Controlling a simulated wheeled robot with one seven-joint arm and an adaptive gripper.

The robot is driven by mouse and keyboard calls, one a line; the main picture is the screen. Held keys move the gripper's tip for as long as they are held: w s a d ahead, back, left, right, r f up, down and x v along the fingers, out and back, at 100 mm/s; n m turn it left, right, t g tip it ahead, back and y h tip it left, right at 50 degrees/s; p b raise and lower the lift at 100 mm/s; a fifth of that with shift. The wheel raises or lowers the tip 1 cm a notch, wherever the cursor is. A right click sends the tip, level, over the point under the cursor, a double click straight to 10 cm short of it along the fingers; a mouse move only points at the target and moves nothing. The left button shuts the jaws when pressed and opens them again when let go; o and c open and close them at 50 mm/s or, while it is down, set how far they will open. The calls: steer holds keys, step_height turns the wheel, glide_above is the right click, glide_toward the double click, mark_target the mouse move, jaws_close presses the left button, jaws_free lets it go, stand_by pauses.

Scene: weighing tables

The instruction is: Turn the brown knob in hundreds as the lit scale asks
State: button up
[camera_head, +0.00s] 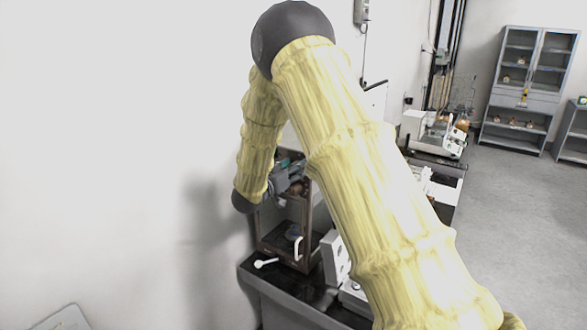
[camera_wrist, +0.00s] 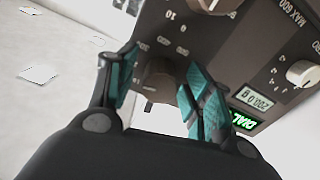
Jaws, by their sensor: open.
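My gripper (camera_wrist: 160,88) is open, with its teal pads on either side of the brown knob (camera_wrist: 158,80) in the wrist view. Whether either pad touches the knob cannot be told. The knob sits on the scale's dark panel (camera_wrist: 232,50), seen tilted, and the pads hide part of its surroundings.
The panel also carries a white knob (camera_wrist: 302,73) and a pale knob (camera_wrist: 214,4). In the head view, a white-handled item (camera_head: 266,263) lies on the black table (camera_head: 300,297). Another balance (camera_head: 433,135) stands farther back. The wall is close on the left.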

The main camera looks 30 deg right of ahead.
steer(key=c, duration=1.1)
steer(key=shift+o, duration=0.4)
steer(key=shift+f+b, duration=0.15)
steer(key=shift+b, duration=0.35)
steer(key=shift+f+m+b, duration=0.1)
steer(key=shift+m+b, duration=0.3)
steer(key=m+b, duration=0.2)
steer(key=b, duration=0.2)
steer(key=shift+f+b, duration=0.15)
steer(key=shift+b, duration=0.15)
steer(key=m+b, duration=0.4)
steer(key=b, duration=0.1)
steer(key=shift+b, duration=0.4)
steer(key=shift+r+m+b, duration=0.25)
steer(key=shift+m+b, duration=0.25)
steer(key=shift+b, duration=0.15)
steer(key=shift+c, duration=0.2)
